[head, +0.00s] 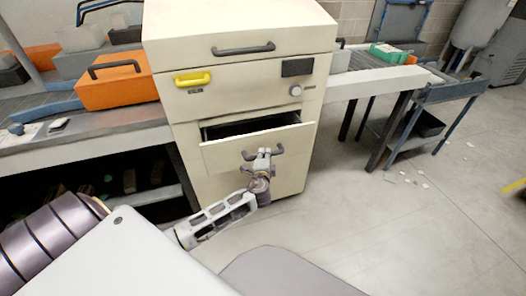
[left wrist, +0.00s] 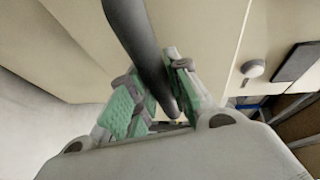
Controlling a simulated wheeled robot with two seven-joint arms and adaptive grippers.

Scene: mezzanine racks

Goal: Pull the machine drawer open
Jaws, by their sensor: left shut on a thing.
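The cream machine (head: 240,95) stands in the middle of the head view. Its drawer (head: 225,155) is partly pulled out, with a dark gap showing above the drawer front. My left gripper (head: 262,156) is at the dark drawer handle (head: 278,150) and shut on it. In the left wrist view the dark handle bar (left wrist: 145,50) runs between the green-padded fingers of the left gripper (left wrist: 158,100). The inside of the drawer is mostly hidden in shadow. My right gripper does not show.
A yellow handle (head: 193,79), a knob (head: 296,90) and another dark handle (head: 243,49) are higher on the machine. An orange toolbox (head: 118,80) sits on the bench at left. A blue-framed cart (head: 430,110) stands at right. The floor (head: 400,230) at front right is clear.

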